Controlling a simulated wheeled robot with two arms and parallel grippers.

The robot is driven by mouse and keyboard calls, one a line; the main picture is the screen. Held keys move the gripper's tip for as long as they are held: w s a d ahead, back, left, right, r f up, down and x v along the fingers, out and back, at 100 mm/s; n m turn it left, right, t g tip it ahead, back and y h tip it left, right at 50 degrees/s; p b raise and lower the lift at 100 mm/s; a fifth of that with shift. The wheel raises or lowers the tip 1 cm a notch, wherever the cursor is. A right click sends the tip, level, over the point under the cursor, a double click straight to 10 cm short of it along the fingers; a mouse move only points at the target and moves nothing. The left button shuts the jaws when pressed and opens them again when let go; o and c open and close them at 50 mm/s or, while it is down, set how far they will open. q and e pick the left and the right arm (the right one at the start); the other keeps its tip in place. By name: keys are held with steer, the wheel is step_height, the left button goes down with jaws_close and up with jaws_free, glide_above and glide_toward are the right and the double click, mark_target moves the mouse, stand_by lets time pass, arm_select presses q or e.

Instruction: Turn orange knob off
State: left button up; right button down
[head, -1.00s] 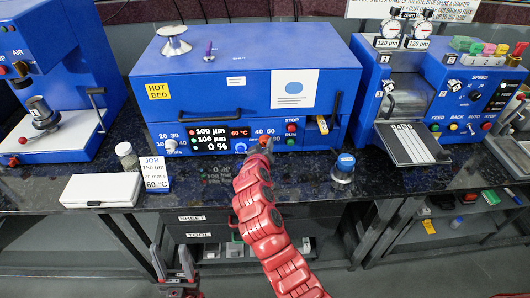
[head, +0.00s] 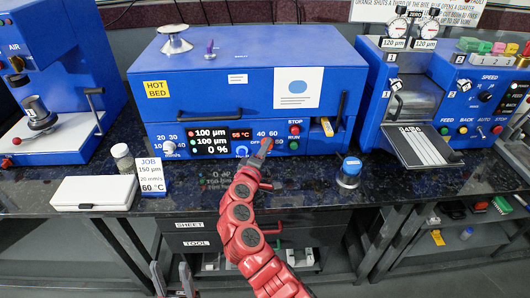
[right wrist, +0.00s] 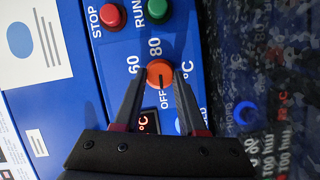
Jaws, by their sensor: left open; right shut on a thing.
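The orange knob (right wrist: 160,74) sits on the blue panel of the hot-bed machine (head: 240,90), near the labels 60, 80, °C and OFF. In the right wrist view it lies between the two fingers of my right gripper (right wrist: 156,88), which is shut on it. In the head view my right gripper (head: 263,149) reaches the panel and mostly hides the knob. A mark on the knob is too small to read surely. My left gripper (head: 172,279) is open and empty at the bottom, below the counter edge.
Red STOP (right wrist: 113,17) and green RUN (right wrist: 156,11) buttons are close beside the knob. A blue knob (head: 242,151) is to its left. A blue-topped jar (head: 349,172) stands on the counter to the right. A job card (head: 152,178) and white case (head: 94,193) are left.

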steer(key=shift+n, duration=0.3)
stand_by(0.4)
steer(key=shift+c, duration=2.3)
jaws_free()
